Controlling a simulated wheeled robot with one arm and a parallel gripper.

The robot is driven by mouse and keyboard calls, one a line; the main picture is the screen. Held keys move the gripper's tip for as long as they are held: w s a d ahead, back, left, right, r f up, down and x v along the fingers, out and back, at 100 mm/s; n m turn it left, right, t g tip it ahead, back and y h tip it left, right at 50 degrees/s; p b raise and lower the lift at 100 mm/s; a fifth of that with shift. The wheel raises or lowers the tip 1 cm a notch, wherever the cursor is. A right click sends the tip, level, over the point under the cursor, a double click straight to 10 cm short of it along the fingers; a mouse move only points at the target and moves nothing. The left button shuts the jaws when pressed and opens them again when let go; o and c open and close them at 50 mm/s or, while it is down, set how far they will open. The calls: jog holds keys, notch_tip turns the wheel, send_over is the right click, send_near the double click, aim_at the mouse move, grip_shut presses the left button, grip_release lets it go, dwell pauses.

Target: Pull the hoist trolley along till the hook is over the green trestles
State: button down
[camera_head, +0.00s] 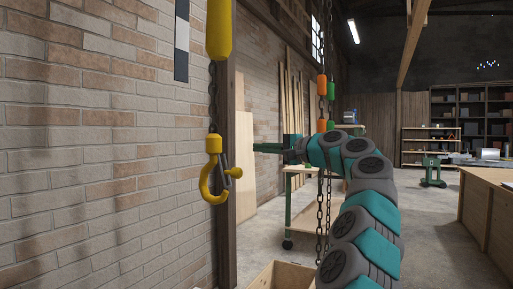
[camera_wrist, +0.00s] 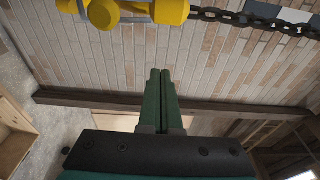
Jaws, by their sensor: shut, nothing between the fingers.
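The yellow hook (camera_head: 213,172) hangs on a dark chain (camera_head: 212,105) below a yellow block (camera_head: 219,28), left of centre in the head view. It also shows at the top edge of the wrist view (camera_wrist: 130,12), with its chain (camera_wrist: 250,22) running right. My gripper (camera_head: 256,147) is shut and empty, its green fingers pointing left towards the hook, apart from it. The closed fingers show in the wrist view (camera_wrist: 160,72). Two chains with orange (camera_head: 321,85) and green (camera_head: 331,90) grips hang behind my arm. The trolley is out of view. I cannot make out the green trestles.
A brick wall (camera_head: 90,150) runs along the left, with a dark post (camera_head: 228,180) behind the hook. A wheeled bench with green legs (camera_head: 288,205) and an open wooden box (camera_head: 262,275) stand beyond my arm. A workbench (camera_head: 490,205) is at the right.

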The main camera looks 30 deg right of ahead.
jog(key=w+a+b, duration=0.1)
jog(key=w+a, duration=0.5)
jog(key=shift+w+a+b, duration=0.3)
jog(key=shift+w+a, duration=0.05)
jog(key=shift+a, duration=0.05)
jog(key=shift+f, duration=0.1)
dwell(0.3)
jog(key=shift+s+a, duration=0.1)
jog(key=shift+a, duration=0.05)
